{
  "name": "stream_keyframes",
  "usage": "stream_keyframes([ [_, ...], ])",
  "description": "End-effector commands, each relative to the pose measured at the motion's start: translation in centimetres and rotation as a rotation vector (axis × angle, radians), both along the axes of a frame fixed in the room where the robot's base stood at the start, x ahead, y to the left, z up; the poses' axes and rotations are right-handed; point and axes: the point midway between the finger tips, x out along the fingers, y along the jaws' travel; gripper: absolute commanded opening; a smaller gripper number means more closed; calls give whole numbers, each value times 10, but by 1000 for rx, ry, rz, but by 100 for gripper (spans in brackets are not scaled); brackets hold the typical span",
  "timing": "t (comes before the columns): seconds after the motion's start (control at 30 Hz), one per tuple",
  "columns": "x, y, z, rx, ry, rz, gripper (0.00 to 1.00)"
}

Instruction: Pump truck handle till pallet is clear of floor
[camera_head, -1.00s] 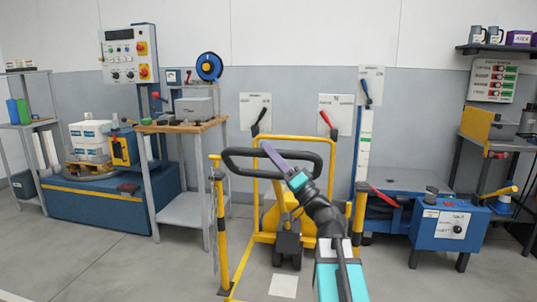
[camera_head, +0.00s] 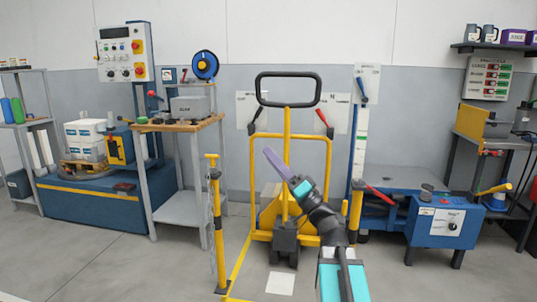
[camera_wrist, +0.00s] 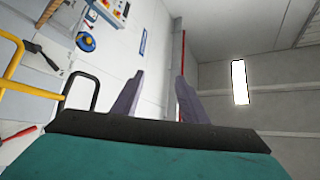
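The truck handle is a black loop (camera_head: 288,75) on a yellow shaft (camera_head: 287,135), standing upright at the middle of the head view. The yellow truck body (camera_head: 308,226) is low down behind my arm. My gripper (camera_head: 286,172) is in front of the shaft, well below the loop. In the wrist view my gripper (camera_wrist: 160,98) has its two purple fingers apart with nothing between them. The black loop (camera_wrist: 79,76) shows left of the fingers there, not between them. I cannot make out a pallet on the truck or a gap under it.
A yellow post (camera_head: 219,235) stands left of the truck, and a yellow frame (camera_head: 329,175) is around it. A workbench (camera_head: 180,125) is on the left. A blue box with a dial (camera_head: 445,222) is on the right.

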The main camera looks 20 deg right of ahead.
Motion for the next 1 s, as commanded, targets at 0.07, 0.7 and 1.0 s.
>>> stream_keyframes([
  [0.07, -11, -4, -7, 1, 2, -2, 40],
  [0.7, -35, -15, -31, -1, 0, 1, 40],
  [1.0, -42, -18, -36, -1, 0, 1, 40],
])
